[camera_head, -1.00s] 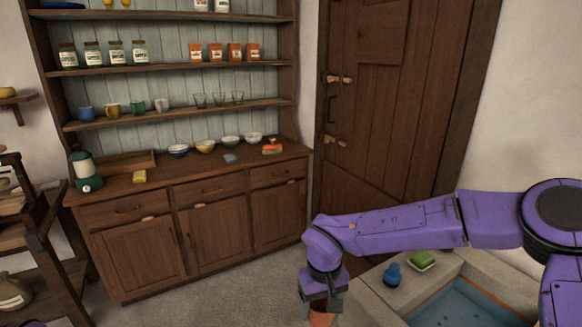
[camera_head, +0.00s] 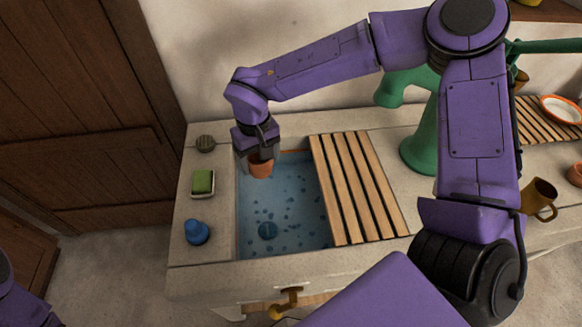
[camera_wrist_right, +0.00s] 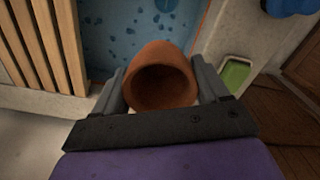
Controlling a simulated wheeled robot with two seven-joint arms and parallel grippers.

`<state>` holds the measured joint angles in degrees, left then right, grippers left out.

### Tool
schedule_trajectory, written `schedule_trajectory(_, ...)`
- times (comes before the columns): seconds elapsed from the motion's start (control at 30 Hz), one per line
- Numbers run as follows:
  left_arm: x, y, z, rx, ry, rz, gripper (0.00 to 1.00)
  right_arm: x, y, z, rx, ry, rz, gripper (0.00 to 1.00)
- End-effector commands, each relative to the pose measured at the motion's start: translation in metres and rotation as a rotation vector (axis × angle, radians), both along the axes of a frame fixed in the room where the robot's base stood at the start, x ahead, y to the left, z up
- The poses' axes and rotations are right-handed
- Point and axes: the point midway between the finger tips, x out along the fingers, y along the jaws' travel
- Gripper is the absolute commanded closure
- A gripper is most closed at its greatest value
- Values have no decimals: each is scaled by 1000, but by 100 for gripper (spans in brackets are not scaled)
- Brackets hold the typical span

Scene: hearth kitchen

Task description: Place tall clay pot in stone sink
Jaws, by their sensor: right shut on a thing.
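The terracotta clay pot (camera_head: 261,169) is in my right gripper (camera_head: 260,155), over the back left part of the stone sink (camera_head: 243,264) in the head view. In the right wrist view the pot (camera_wrist_right: 163,77) sits between both fingers of the gripper (camera_wrist_right: 163,90), its round opening facing the camera. The basin below has a blue, spotted inside. I cannot tell whether the pot's base touches the basin floor. My left gripper is not in view.
A slatted wooden rack (camera_head: 355,190) covers the basin's right side. A green sponge on a dish (camera_head: 203,182), a blue bottle (camera_head: 197,232) and a round dark scrubber (camera_head: 205,143) stand on the left ledge. A green pump (camera_head: 424,140) stands to the right.

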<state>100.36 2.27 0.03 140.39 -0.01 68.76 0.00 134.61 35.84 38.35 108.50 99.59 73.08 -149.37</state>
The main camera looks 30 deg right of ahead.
Motion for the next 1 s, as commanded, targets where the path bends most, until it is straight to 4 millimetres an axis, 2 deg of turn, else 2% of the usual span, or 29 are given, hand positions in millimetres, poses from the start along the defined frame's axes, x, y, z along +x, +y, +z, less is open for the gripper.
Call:
schedule_trajectory(0.03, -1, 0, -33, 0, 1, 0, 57, -7, 3, -39, -4, 6, -37, 62)
schedule_trajectory(0.1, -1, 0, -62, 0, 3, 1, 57, -16, 7, -76, -5, 6, -124, 62)
schedule_trajectory(0.2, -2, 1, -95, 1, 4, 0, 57, -29, 9, -119, -6, 3, -253, 62)
schedule_trajectory(0.3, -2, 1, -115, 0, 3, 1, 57, -40, 9, -146, -4, 2, -355, 62)
schedule_trajectory(0.47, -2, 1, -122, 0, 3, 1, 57, -48, 10, -169, -6, 5, -424, 62)
schedule_trajectory(0.63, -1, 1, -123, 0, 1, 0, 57, -47, 11, -204, -5, 6, -423, 62)
schedule_trajectory(1.0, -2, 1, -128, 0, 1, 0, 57, -47, 12, -253, -4, 4, -419, 62)
